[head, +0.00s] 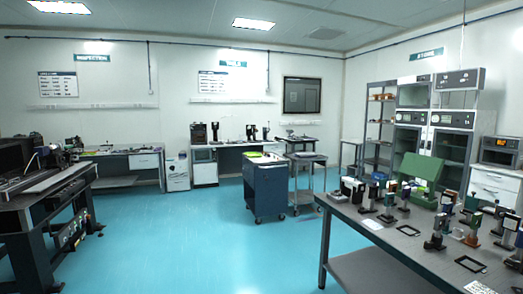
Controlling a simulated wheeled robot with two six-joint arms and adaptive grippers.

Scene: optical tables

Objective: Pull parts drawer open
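Neither of my grippers shows in the head view. Several pieces of furniture may hold drawers, and I cannot tell which one is the parts drawer. A dark blue wheeled cabinet (265,190) stands mid-room. A white drawer unit (145,161) sits under the back left bench. A low white cabinet (178,174) stands on the floor beside it. Another white drawer unit (493,188) stands at the right, below a bench-top oven. No drawer is visibly pulled out, though the fronts are small at this distance.
A dark optical table (35,203) stands at the left. A grey cart (306,157) is behind the blue cabinet. The turquoise floor (185,235) between the tables is clear.

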